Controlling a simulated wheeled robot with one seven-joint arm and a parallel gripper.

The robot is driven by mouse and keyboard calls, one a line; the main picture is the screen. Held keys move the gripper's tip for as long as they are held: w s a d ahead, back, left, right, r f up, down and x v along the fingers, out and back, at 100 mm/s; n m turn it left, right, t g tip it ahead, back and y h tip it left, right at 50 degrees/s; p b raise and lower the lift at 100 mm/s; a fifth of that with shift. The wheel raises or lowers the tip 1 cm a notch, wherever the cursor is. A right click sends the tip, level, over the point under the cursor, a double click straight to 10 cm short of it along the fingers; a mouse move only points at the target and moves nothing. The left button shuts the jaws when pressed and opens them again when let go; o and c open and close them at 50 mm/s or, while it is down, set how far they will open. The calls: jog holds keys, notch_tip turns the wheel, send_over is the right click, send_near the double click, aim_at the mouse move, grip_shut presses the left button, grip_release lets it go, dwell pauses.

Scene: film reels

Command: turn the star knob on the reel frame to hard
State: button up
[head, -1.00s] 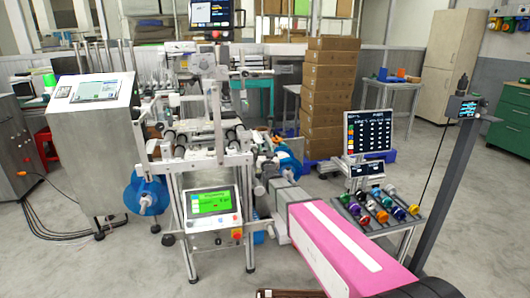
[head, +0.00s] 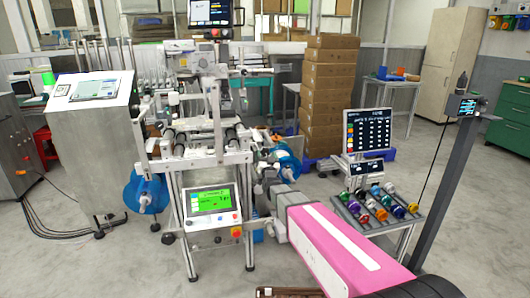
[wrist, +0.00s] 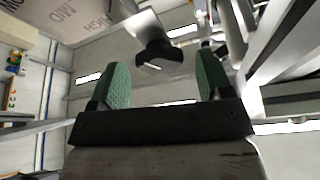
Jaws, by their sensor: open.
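In the wrist view, a dark knob (wrist: 158,58) with a white pointer line stands out from a light post or plate. It sits ahead of and between the two green fingers of my gripper (wrist: 161,76). The fingers are open, with a gap on both sides of the knob. Whether its rim is star-shaped cannot be told. In the head view, the reel frame (head: 217,110) is a metal machine with rollers and blue reels. My arm reaches to its right side, where the knob cannot be made out.
A green-lit screen (head: 210,199) is on the frame's front. A rack of coloured knobs (head: 378,203) and stacked boxes (head: 327,90) stand to the right.

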aim_at(266, 153)
jog(key=v, duration=0.6)
jog(key=shift+s, duration=0.2)
jog(key=shift+d+f, duration=0.1)
jog(key=w+r+n+y, duration=0.1)
jog(key=w+n, duration=0.1)
jog(key=w, duration=0.1)
jog(key=w+a+r+n+y, duration=0.1)
jog(key=w+n, duration=0.1)
jog(key=w, duration=0.1)
jog(key=w+a+r+n+g+y, duration=0.1)
jog(key=w+r+n, duration=0.1)
jog(key=w, duration=0.1)
jog(key=shift+w+a+n, duration=0.1)
jog(key=shift+w+n, duration=0.2)
jog(key=c, duration=0.9)
